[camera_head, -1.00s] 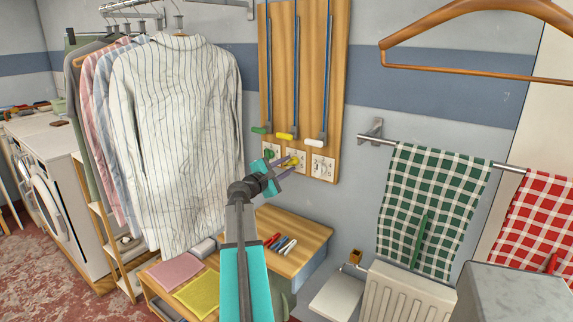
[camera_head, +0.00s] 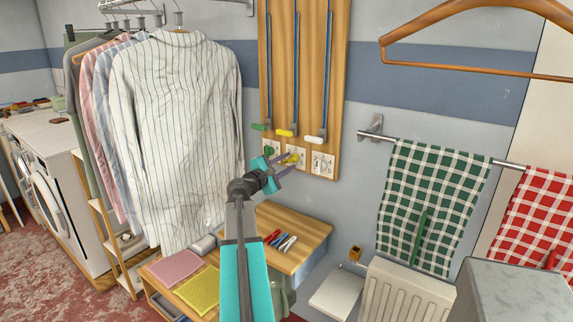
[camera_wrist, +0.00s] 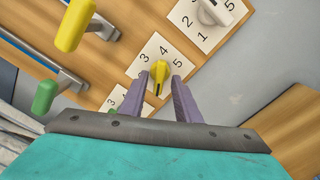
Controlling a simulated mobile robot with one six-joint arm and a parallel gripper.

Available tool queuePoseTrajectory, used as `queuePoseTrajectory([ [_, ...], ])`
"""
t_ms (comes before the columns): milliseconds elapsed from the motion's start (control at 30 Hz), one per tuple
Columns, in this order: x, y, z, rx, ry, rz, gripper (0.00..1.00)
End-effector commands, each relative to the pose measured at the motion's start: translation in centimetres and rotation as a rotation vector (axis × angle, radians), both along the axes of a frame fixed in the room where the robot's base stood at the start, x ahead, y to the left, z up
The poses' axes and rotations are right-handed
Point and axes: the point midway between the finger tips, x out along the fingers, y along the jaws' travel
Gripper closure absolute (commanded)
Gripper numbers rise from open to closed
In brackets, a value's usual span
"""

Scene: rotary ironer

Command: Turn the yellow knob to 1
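The yellow knob (camera_wrist: 160,72) sits on a white number card (camera_wrist: 146,75) on the wooden wall board. The card's 3, 4 and 5 show around the knob in the wrist view; its other numbers are hidden. The knob's narrow end with a dark mark points toward the bottom of the wrist picture, away from the 4. My gripper (camera_wrist: 158,82) is open, with one purple finger on each side of the knob and a visible gap to it. In the head view, my gripper (camera_head: 282,164) partly covers the yellow knob (camera_head: 292,158).
A white knob (camera_wrist: 214,12) and a green knob (camera_head: 269,151) sit on neighbouring cards. Yellow (camera_head: 287,133), green (camera_head: 259,127) and white (camera_head: 315,139) handles hang above them on the board. A wooden table (camera_head: 300,226) stands below, and a striped shirt (camera_head: 180,130) hangs left.

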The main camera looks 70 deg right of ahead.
Motion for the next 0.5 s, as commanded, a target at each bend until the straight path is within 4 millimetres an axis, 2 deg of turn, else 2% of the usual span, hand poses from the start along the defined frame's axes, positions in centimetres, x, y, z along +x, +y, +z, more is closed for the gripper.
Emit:
queuePoseTrajectory([
  [267, 0.4, 1.7, 0.0, -0.001, 0.0, 0.002, 0.7],
  [500, 1.1, 4.7, -0.1, -0.001, -0.001, 0.001, 0.7],
])
